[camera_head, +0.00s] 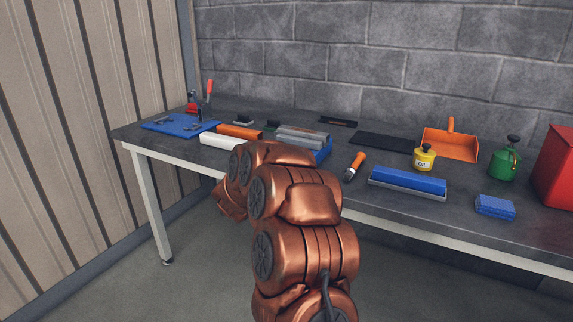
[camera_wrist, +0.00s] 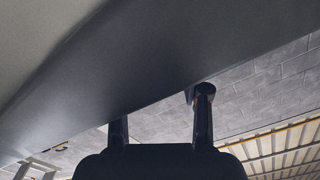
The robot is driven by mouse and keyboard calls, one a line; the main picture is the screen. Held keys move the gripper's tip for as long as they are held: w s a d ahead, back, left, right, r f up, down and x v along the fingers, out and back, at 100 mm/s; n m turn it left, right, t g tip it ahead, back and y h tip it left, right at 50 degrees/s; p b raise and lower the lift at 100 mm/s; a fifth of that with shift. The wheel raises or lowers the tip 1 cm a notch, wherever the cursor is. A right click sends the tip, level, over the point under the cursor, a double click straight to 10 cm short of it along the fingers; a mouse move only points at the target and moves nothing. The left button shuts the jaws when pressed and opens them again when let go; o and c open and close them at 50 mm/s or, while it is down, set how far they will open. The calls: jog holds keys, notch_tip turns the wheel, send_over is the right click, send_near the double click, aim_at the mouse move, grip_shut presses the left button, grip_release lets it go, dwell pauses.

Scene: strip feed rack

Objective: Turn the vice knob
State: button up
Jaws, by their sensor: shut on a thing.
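In the wrist view my gripper (camera_wrist: 160,112) has its two fingers reaching up from the bottom, a clear gap apart. A small rounded end shows at the right fingertip. I cannot make out the vice knob as such in either view. In the head view my copper arm reaches over the bench's front edge, and my gripper is hidden behind it.
The dark workbench (camera_head: 388,207) carries a blue mat (camera_head: 180,127), a white block (camera_head: 220,142), an orange block (camera_head: 239,132), grey bars (camera_head: 303,132), a blue-topped block (camera_head: 408,181), a yellow oil can (camera_head: 424,158), an orange dustpan (camera_head: 449,145) and a green can (camera_head: 503,163).

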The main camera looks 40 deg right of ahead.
jog(key=shift+s+d+r, duration=0.1)
jog(key=shift+r, duration=0.05)
jog(key=o, duration=0.8)
jog(key=shift+d, duration=0.1)
jog(key=o, duration=0.3)
jog(key=shift+o, duration=0.2)
jog(key=shift+a, duration=0.2)
jog(key=shift+a, duration=0.25)
jog(key=v, duration=1.1)
jog(key=shift+a, duration=0.2)
